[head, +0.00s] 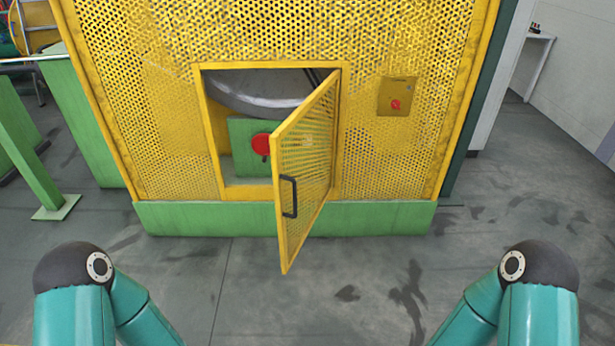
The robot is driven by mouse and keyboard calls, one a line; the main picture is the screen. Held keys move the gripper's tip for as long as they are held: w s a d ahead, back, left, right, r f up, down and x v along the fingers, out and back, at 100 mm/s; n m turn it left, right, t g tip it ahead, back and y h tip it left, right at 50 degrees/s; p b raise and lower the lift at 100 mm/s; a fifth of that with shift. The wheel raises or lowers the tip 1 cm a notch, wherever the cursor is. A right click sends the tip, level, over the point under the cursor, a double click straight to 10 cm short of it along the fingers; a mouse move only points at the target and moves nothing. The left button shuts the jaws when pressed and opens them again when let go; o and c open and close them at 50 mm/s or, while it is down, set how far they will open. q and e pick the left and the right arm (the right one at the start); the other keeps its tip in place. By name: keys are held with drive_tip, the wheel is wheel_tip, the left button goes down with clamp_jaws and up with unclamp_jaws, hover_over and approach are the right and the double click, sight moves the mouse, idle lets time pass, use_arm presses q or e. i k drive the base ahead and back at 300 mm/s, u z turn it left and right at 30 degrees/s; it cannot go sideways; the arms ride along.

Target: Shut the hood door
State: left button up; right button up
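The hood door (307,163) is a yellow perforated panel in a yellow frame. It stands open, swung out toward me, with its hinge side at the right edge of the opening. A black handle (289,197) sits near its free edge, which is on the left and nearest to me. The door belongs to the yellow perforated hood (160,110). Through the opening I see a grey round part (250,92), a green block (243,160) and a red knob (261,144). Only my arms' upper links show at the lower corners; neither gripper is in view.
A yellow box with a red switch (397,97) is on the hood, right of the door. A green base (385,219) runs along the bottom. Green posts (35,150) stand at the left. The grey floor (330,300) in front is clear.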

sight(275, 140)
drive_tip(key=z, duration=0.15)
drive_tip(key=i, duration=1.05)
drive_tip(key=u, duration=1.25)
drive_tip(key=i, duration=0.2)
drive_tip(key=z, duration=0.55)
